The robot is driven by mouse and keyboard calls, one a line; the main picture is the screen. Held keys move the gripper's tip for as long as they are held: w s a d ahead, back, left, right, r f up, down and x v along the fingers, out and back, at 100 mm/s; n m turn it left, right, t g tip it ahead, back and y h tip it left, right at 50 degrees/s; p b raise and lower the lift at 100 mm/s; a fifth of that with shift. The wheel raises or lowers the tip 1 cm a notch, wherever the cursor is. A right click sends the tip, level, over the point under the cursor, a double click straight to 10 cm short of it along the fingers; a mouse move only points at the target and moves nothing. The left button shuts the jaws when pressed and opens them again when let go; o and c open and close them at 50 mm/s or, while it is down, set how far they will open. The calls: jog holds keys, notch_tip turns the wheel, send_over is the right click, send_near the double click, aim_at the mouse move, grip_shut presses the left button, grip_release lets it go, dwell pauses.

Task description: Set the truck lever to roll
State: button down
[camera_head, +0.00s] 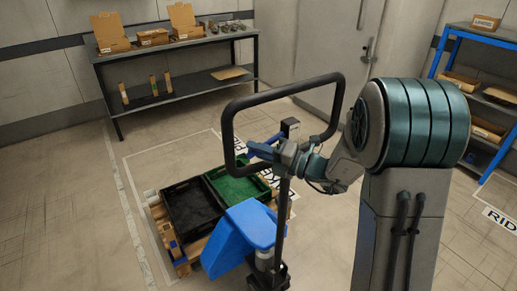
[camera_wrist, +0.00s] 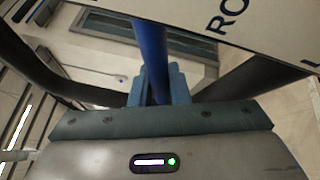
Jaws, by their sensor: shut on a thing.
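The hand pallet truck has a dark loop handle (camera_head: 232,125) on a mast, above a blue body (camera_head: 243,235). A blue lever (camera_wrist: 152,45) runs up the middle of the wrist view; in the head view its blue end (camera_head: 258,150) shows inside the handle loop. My gripper (camera_head: 277,153) is at the handle, shut on the lever, with its blue-grey fingers (camera_wrist: 161,84) on either side. A pale plate (camera_wrist: 235,20) with dark letters, of which "RO" is readable, crosses the top of the wrist view. The held part of the lever is partly hidden by the fingers.
A pallet (camera_head: 181,262) by the truck carries a black crate (camera_head: 187,182) and a green crate (camera_head: 222,168). A dark bench (camera_head: 180,45) with boxes stands at the back wall. A blue-framed shelf (camera_head: 484,33) stands at the right. The left floor is clear.

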notch_tip(320, 180, up, 2)
jog(key=m+p, duration=0.2)
jog(key=p, duration=0.1)
jog(key=shift+a+r+t+y, duration=0.1)
jog(key=shift+r+t+y, duration=0.1)
jog(key=shift+t+y, duration=0.2)
jog(key=shift+s+r+m+p, duration=0.1)
jog(key=shift+r+m+p, duration=0.05)
jog(key=shift+m+p, duration=0.3)
jog(key=c, duration=1.6)
grip_release()
jog(key=shift+c, duration=0.2)
jog(key=b+v, duration=0.2)
jog(key=v, duration=1.1)
jog(key=shift+s+d+f, duration=0.2)
jog(key=shift+d+f, duration=0.1)
jog(key=shift+f, duration=0.1)
